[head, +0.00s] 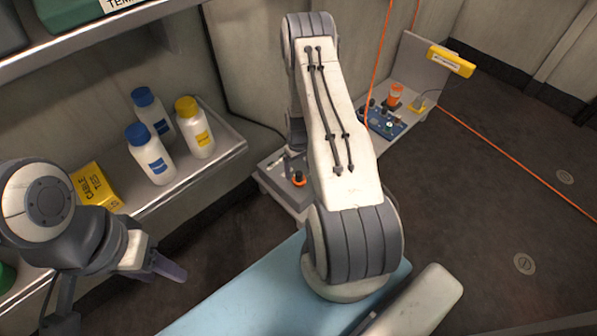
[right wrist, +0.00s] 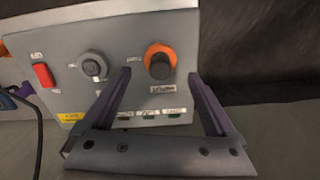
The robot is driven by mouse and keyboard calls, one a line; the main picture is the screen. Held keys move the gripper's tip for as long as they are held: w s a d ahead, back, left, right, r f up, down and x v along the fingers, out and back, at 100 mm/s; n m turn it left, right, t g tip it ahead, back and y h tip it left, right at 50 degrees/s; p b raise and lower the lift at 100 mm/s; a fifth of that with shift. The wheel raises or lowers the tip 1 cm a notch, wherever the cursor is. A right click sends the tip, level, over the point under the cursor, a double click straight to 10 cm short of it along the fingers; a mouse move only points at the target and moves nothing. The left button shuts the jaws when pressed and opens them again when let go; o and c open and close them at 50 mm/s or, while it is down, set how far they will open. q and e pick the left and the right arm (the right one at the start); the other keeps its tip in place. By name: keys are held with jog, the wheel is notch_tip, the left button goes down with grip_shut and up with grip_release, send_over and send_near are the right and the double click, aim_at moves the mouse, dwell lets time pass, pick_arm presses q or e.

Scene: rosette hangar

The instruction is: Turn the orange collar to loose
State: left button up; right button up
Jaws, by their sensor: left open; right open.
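The orange collar (right wrist: 158,47) rings a dark round knob (right wrist: 160,67) on a grey panel in the right wrist view. It also shows in the head view (head: 300,183), beside my right arm. My right gripper (right wrist: 159,75) is open, with its two purple fingers spread to either side of the knob, just below it in the picture. Nothing is held, and I cannot tell whether the fingers touch the collar. The labels by the collar are too blurred to read. My left gripper (head: 168,266) is open and empty at the lower left, far from the panel.
The grey panel (right wrist: 215,100) also has a grey knob (right wrist: 93,64) and a red switch (right wrist: 42,75) left of the collar. A shelf (head: 226,150) with several bottles and a yellow box (head: 97,187) stands near my left arm. An orange cable (head: 520,165) crosses at right.

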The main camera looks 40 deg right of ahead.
notch_tip(320, 180, up, 6)
jog(key=shift+f+p, duration=0.15)
jog(key=shift+p, duration=0.65)
